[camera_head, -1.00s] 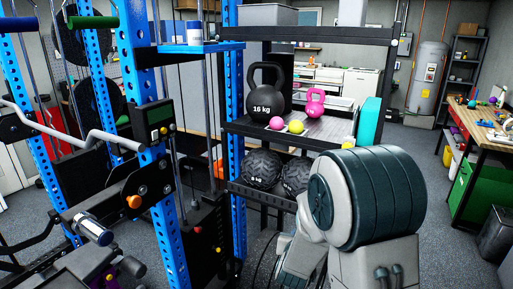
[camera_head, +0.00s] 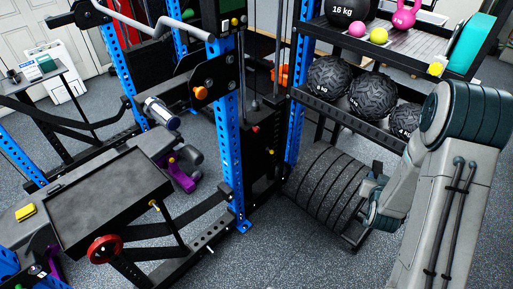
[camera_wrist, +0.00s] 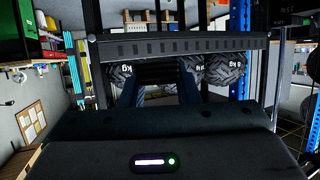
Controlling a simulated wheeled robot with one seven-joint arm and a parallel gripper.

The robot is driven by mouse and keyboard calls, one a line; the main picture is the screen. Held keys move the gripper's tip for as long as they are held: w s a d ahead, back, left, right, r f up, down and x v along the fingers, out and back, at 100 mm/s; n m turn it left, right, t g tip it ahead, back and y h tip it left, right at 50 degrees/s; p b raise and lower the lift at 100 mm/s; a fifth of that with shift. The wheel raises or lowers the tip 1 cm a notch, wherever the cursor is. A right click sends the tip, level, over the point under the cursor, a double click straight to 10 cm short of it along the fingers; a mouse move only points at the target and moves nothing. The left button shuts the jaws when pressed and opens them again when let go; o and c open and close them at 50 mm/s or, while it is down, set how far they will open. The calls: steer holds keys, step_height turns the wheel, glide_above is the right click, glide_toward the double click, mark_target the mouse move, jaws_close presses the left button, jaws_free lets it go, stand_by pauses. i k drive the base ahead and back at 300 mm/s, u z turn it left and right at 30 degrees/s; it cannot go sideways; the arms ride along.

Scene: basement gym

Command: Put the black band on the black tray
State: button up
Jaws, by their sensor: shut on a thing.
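The black tray (camera_head: 108,198) lies at the left in the head view, a flat rectangular surface with a low rim, and looks empty. In the wrist view my gripper (camera_wrist: 158,80) shows its two dark blue fingers, slightly apart, in front of the rack. They are shut on a dark thing between them, which I take for the black band (camera_wrist: 157,73); its outline merges with the dark background. In the head view my arm is at the right, and the gripper and band cannot be made out there. The gripper is well apart from the tray.
A blue rack upright (camera_head: 230,140) and a chrome bar stand between my arm and the tray. A yellow block (camera_head: 25,212) lies left of the tray.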

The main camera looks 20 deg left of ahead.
mark_target(88, 211)
steer(key=z, duration=1.75)
steer(key=k, duration=1.35)
steer(key=u, duration=2.35)
